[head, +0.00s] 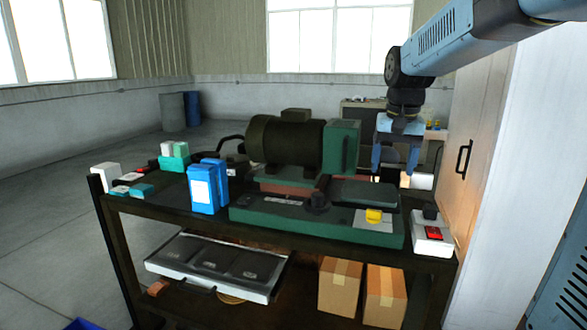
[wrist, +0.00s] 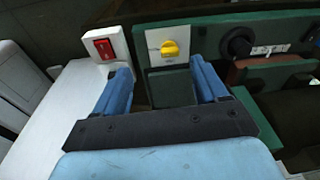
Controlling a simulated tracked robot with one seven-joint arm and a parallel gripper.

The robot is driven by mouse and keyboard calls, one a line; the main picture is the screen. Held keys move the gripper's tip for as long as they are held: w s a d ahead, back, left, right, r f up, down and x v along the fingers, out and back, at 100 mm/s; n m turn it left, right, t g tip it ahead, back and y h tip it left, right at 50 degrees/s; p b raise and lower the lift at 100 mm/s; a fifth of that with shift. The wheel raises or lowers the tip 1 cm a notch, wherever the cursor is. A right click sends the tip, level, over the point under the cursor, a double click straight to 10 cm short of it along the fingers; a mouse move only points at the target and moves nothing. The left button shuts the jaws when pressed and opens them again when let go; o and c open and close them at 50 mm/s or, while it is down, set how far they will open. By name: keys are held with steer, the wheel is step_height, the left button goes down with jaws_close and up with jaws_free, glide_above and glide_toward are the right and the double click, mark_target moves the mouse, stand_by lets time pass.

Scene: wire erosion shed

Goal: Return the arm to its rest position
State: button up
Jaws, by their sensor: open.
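My gripper (head: 395,160) hangs from my blue arm at the upper right in the head view, pointing down. It is above the rear right part of the dark bench (head: 150,209), behind the green machine. In the wrist view my gripper (wrist: 165,85) shows two blue fingers spread apart with nothing held between them. Beyond the fingers are a yellow knob (wrist: 169,48) on a pale plate and a white box with a red switch (wrist: 104,47). I cannot tell whether the fingers touch anything.
A green machine (head: 290,222) with a large dark motor (head: 284,142) fills the bench's middle. Blue cartons (head: 203,188) stand left of it. The white switch box (head: 432,238) sits at the bench's right end. A tall cabinet (head: 470,140) stands close on the right. Open floor (head: 50,200) lies left.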

steer(key=s+f+n+t, duration=0.1)
steer(key=s+f+t, duration=0.1)
steer(key=s, duration=0.8)
steer(key=s+f+n+t, duration=0.1)
steer(key=s+f+t, duration=0.1)
steer(key=s, duration=0.8)
steer(key=shift+s+n, duration=0.3)
steer(key=shift+n, duration=0.1)
